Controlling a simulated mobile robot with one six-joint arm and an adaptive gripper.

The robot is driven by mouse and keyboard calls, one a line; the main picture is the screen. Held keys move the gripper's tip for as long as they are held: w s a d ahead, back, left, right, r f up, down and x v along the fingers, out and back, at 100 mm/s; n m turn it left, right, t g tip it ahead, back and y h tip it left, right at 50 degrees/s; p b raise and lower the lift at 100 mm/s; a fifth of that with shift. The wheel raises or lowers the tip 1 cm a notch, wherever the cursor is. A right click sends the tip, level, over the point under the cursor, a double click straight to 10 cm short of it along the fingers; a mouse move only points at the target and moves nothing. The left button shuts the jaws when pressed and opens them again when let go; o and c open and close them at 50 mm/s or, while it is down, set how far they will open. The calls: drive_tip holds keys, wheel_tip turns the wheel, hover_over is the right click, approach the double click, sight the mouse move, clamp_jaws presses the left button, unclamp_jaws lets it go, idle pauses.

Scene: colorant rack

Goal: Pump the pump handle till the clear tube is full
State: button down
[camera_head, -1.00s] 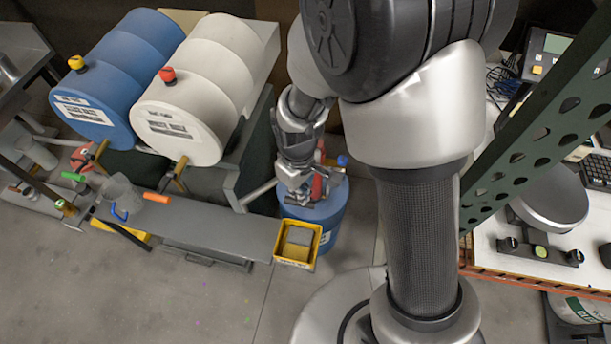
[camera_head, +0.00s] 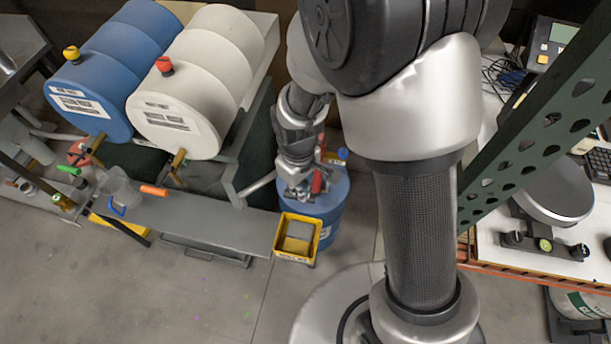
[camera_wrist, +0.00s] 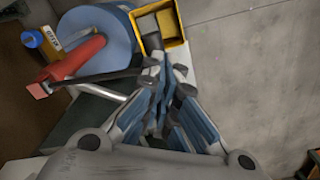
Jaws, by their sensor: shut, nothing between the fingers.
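My gripper (camera_head: 297,190) is over the blue drum (camera_head: 325,208) on the floor. In the wrist view my gripper (camera_wrist: 166,82) is shut and empty, its blue-padded fingers beside the drum (camera_wrist: 96,25). A red cylindrical pump part (camera_wrist: 75,58) stands on the drum, to the left of my fingers. A grey rod (camera_wrist: 98,76) runs from near its base toward my fingertips and may be the pump handle; I cannot tell if they touch. In the head view the pump is partly hidden behind my gripper. I cannot make out the clear tube or its level.
A yellow bin (camera_head: 297,217) sits in front of the drum, close to my fingertips in the wrist view. A grey bench (camera_head: 210,216) lies to the left, below a blue barrel (camera_head: 108,65) and a white barrel (camera_head: 200,75). Open floor lies in front.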

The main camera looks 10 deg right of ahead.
drive_tip(key=shift+f+b, duration=4.9)
drive_tip(key=shift+f, duration=1.5)
wheel_tip(320, 180, up, 15)
drive_tip(key=p, duration=1.2)
drive_tip(key=shift+r, duration=0.2)
drive_tip(key=shift+f, duration=0.25)
drive_tip(key=shift+f+b, duration=3.05)
drive_tip(key=shift+f, duration=0.6)
